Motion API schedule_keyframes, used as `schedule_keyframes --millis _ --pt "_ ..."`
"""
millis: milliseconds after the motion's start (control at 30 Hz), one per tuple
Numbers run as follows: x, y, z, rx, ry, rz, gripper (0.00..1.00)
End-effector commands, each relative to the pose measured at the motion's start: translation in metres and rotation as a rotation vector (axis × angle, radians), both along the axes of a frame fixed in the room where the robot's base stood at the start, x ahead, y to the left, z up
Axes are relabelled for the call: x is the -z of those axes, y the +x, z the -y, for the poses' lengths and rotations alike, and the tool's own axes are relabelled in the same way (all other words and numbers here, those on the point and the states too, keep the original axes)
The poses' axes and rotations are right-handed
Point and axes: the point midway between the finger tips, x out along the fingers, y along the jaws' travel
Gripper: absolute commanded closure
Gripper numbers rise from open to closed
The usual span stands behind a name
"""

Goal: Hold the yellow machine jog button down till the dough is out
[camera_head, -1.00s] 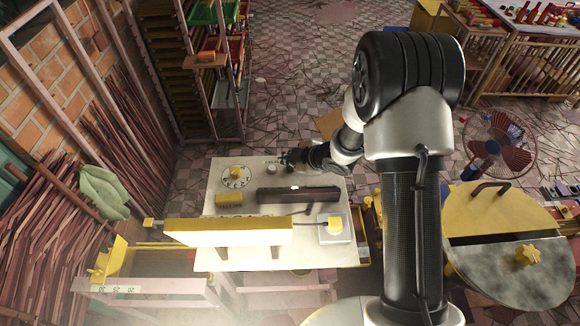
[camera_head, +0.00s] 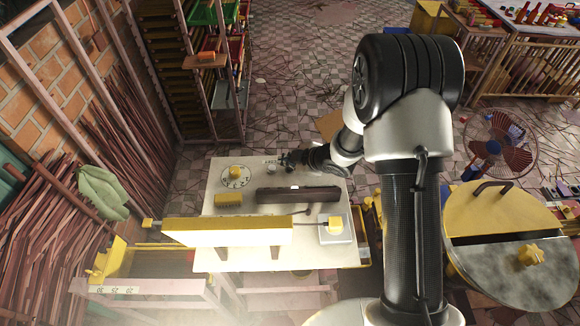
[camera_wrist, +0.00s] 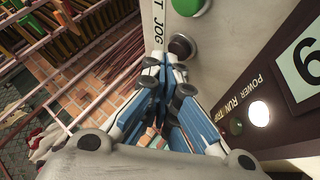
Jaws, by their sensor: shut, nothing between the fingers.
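The machine's pale control panel (camera_head: 225,168) stands left of my arm in the head view. In the wrist view a dark round button (camera_wrist: 182,46) sits beside the lettering "JOG" on the panel (camera_wrist: 215,70). My gripper (camera_wrist: 166,62) is shut and empty, its blue-grey fingers together with the tips close to this dark button; I cannot tell whether they touch it or whether it is pressed. In the head view my gripper (camera_head: 284,159) is at the panel's far edge, beside a small grey button (camera_head: 271,167). I cannot make out any dough.
A green button (camera_wrist: 189,5) is beyond the dark one. A dark strip carries a lit white lamp (camera_wrist: 258,113) labelled POWER and RUN and TRIP lamps. The panel also has a yellow dial knob (camera_head: 236,172) and a dark raised box (camera_head: 298,194). A rack (camera_head: 205,75) stands behind.

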Motion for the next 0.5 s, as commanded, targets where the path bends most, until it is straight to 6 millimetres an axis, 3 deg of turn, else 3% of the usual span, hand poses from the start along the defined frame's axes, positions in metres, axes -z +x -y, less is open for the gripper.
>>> schedule_keyframes --millis 500 --pt "0.0069 -0.0001 0.0 0.0 0.0 0.0 1.0"
